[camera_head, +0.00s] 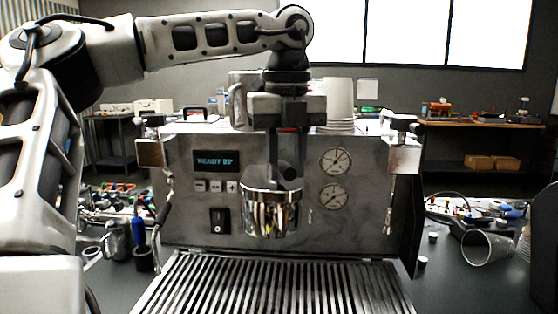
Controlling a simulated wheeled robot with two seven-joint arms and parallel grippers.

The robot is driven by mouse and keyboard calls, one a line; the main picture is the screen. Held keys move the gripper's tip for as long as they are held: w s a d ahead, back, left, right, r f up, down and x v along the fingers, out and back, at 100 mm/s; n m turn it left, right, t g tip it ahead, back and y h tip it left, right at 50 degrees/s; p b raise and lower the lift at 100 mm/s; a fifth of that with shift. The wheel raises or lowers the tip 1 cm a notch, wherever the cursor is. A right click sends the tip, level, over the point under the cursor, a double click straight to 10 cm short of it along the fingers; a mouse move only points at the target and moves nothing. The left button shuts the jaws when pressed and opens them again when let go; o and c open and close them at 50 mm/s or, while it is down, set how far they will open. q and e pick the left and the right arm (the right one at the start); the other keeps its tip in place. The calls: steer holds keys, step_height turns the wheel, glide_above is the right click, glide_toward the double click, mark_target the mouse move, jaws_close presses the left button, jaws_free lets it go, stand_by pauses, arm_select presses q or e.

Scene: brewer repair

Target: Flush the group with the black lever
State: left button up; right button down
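The espresso machine (350,240) stands facing me, its display lit with "READY" and a number. The chrome group (272,212) sticks out from the middle of its front. A dark rounded piece just above the group looks like the black lever (287,174). My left gripper (288,172) comes down from above in front of the machine, with its fingers on either side of that dark piece. I cannot tell whether the fingers touch or grip it. My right gripper is out of view.
The slatted drip tray (270,285) lies below the group, with nothing on it. Steam wands hang at both sides of the machine (389,210). A clear cup (487,248) lies at the right, and a pitcher (117,240) stands at the left. Cups (339,100) are stacked on top.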

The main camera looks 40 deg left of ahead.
arm_select(q)
steer(key=shift+s+a+m, duration=0.55)
steer(key=shift+s+m, duration=0.05)
steer(key=shift+m, duration=0.55)
steer(key=shift+s+a+m, duration=0.5)
steer(key=shift+s+m, duration=0.1)
steer(key=shift+m, duration=0.55)
steer(key=shift+s+a+m, duration=0.35)
steer(key=shift+a+m, duration=0.3)
steer(key=shift+m, duration=0.45)
steer(key=shift+s+a+m, duration=0.3)
steer(key=shift+a+m, duration=0.35)
steer(key=shift+m, duration=0.45)
steer(key=d+n, duration=0.1)
steer(key=n, duration=0.1)
steer(key=shift+w+d+n, duration=0.3)
steer(key=shift+d+n, duration=0.05)
steer(key=shift+n, duration=0.05)
steer(key=shift+w+d+n, duration=0.45)
steer(key=shift+d+n, duration=0.3)
steer(key=shift+n, duration=0.45)
steer(key=w+d+n, duration=0.1)
steer(key=n, duration=0.1)
steer(key=w+d+n, duration=0.1)
steer(key=n, duration=0.1)
steer(key=o, duration=0.4)
steer(key=shift+a, duration=0.1)
